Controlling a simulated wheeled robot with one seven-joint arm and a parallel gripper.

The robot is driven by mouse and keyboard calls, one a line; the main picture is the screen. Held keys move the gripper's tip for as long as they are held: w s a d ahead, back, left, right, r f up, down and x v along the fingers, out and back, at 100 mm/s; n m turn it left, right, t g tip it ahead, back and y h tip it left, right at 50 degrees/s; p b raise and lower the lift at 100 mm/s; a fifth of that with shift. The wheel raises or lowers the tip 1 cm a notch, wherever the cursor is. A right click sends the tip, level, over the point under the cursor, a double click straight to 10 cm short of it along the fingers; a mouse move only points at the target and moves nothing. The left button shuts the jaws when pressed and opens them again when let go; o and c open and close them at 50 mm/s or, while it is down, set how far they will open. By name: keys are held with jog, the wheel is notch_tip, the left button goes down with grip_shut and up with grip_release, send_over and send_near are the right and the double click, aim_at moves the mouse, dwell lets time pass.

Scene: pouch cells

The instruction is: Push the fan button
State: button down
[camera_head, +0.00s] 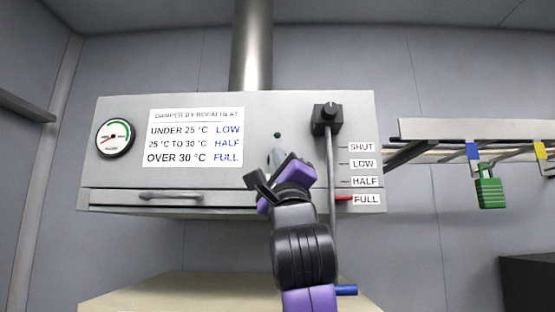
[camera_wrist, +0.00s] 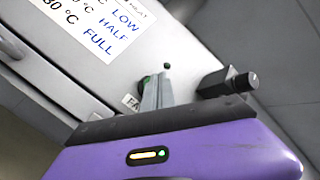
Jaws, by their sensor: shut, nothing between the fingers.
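My gripper (camera_head: 275,156) is shut and empty, raised in front of the grey hood (camera_head: 230,105). In the wrist view its closed fingers (camera_wrist: 158,80) point at the hood's front. Beside them a partly covered label (camera_wrist: 131,103) seems to read FAN. A green part (camera_wrist: 144,81), probably the fan button, shows just left of the fingertips and is partly hidden by them. I cannot tell whether the fingers touch it. A small dark green dot (camera_head: 277,135) sits above the fingertips; it also shows in the wrist view (camera_wrist: 167,66).
A black knob block (camera_head: 327,117) with a long rod stands right of my gripper, beside SHUT, LOW, HALF and FULL labels; a red pointer (camera_head: 343,198) is at FULL. A gauge (camera_head: 115,138) and drawer handle (camera_head: 171,196) are left. A green padlock (camera_head: 489,187) hangs right.

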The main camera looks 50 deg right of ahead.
jog(key=shift+w+d, duration=0.15)
jog(key=shift+w+d, duration=0.15)
jog(key=shift+d, duration=0.15)
dwell(0.6)
jog(key=shift+s+a, duration=0.3)
jog(key=shift+a, duration=0.15)
jog(key=s+a+b, duration=0.1)
jog(key=s+a, duration=0.2)
jog(key=a, duration=0.1)
jog(key=shift+s+a, duration=0.35)
jog(key=shift+a, duration=0.05)
dwell(0.8)
